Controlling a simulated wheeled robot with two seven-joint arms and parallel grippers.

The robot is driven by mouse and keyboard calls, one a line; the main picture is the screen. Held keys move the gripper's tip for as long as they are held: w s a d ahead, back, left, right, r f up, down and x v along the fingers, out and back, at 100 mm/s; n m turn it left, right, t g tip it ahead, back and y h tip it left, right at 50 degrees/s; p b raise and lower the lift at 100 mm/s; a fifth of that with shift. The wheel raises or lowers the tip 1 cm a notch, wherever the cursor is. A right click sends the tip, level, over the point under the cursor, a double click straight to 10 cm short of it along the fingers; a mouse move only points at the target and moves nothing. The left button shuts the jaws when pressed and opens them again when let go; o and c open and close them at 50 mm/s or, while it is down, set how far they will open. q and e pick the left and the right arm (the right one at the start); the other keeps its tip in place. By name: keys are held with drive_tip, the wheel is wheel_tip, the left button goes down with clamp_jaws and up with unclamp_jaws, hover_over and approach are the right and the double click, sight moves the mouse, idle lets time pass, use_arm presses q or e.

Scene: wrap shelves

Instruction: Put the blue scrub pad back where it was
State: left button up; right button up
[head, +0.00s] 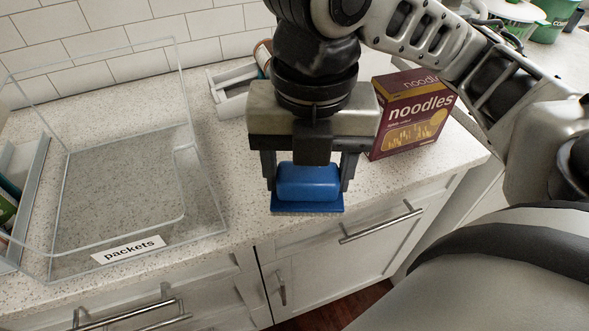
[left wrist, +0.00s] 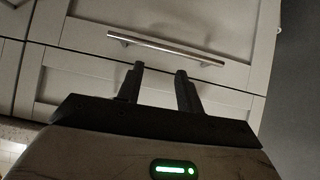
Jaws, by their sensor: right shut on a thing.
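The blue scrub pad (head: 308,184) is in the head view, in front of the counter's front edge or over it; its height above the counter is hard to tell. My right gripper (head: 308,180) points down and is shut on the scrub pad, one finger on each side of its upper block. The wider blue base of the pad shows below the fingers. My left gripper (left wrist: 158,88) shows only in the left wrist view. Its two fingers stand apart with nothing between them, facing white cabinet fronts.
A clear bin labelled "packets" (head: 128,249) stands on the counter at left. A noodles box (head: 412,115) stands to the right of my right gripper. A white tray (head: 228,92) with a brown-topped item is behind it. Drawer handles (head: 382,226) stick out below the counter.

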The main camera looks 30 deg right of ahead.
drive_tip(key=w+d+f, duration=0.1)
drive_tip(key=w+f, duration=0.1)
drive_tip(key=w, duration=0.1)
drive_tip(key=w+d+f+b, duration=0.1)
drive_tip(key=w+d+f, duration=0.1)
drive_tip(key=w+f, duration=0.1)
drive_tip(key=w+d+f+b, duration=0.1)
drive_tip(key=w+d+f, duration=0.1)
drive_tip(key=w+f, duration=0.1)
drive_tip(key=shift+w+d, duration=0.2)
drive_tip(key=shift+w, duration=0.35)
drive_tip(key=shift+w+d+f, duration=0.1)
drive_tip(key=shift+w+f, duration=0.2)
drive_tip(key=shift+f, duration=0.05)
drive_tip(key=shift+w+d+f+b, duration=0.15)
drive_tip(key=shift+w+f+b, duration=0.05)
drive_tip(key=shift+f+b, duration=0.1)
use_arm(q)
drive_tip(key=shift+d+f, duration=0.2)
drive_tip(key=shift+f, duration=0.4)
use_arm(e)
drive_tip(key=shift+f, duration=1.6)
drive_tip(key=shift+f, duration=0.1)
drive_tip(key=o, duration=0.8)
drive_tip(key=shift+c, duration=0.2)
use_arm(q)
drive_tip(key=shift+w+r, duration=0.1)
drive_tip(key=shift+w, duration=0.15)
use_arm(e)
drive_tip(key=shift+o, duration=0.6)
